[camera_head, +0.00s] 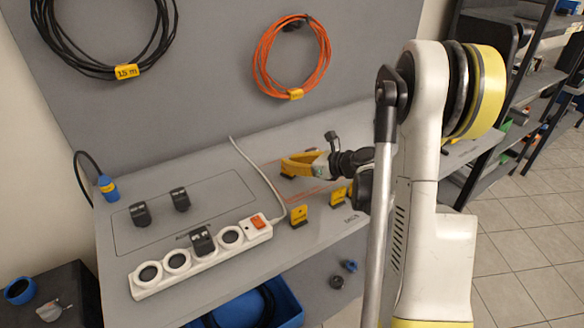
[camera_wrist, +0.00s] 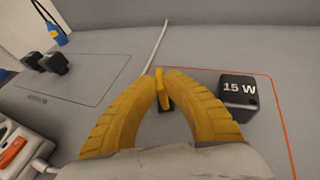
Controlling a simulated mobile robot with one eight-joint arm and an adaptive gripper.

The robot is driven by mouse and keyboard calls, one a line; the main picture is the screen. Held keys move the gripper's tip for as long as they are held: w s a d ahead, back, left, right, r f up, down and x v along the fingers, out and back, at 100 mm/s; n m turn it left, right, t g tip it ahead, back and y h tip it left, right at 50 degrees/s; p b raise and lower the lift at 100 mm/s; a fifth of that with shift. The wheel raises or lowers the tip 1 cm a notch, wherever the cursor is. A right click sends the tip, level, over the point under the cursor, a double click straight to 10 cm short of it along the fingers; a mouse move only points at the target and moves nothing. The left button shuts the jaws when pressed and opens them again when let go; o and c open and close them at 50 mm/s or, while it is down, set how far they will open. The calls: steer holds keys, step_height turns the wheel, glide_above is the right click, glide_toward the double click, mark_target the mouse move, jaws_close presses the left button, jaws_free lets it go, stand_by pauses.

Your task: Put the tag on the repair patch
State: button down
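My gripper (camera_head: 287,167) has yellow ribbed fingers, and they also show in the wrist view (camera_wrist: 165,82). The fingertips are closed on a thin yellow tag (camera_wrist: 159,88) with a black foot, seen nearly edge-on. The foot is close to the grey worktop; I cannot tell whether it touches. A black block marked "15 W" (camera_wrist: 238,92) sits inside this outline. Two more yellow tags (camera_head: 299,215) (camera_head: 338,196) stand nearer the front edge.
A white power strip (camera_head: 203,257) with a black plug in it lies front left. Two black plugs (camera_head: 140,214) (camera_head: 180,199) stand in a thin dark outline. A white cable (camera_head: 258,175) runs behind the strip. Coiled cables (camera_head: 291,57) hang on the back panel.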

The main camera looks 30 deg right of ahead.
steer(key=shift+r, duration=0.1)
steer(key=c, duration=2)
jaws_free()
steer(key=shift+f, duration=0.2)
steer(key=o, duration=0.4)
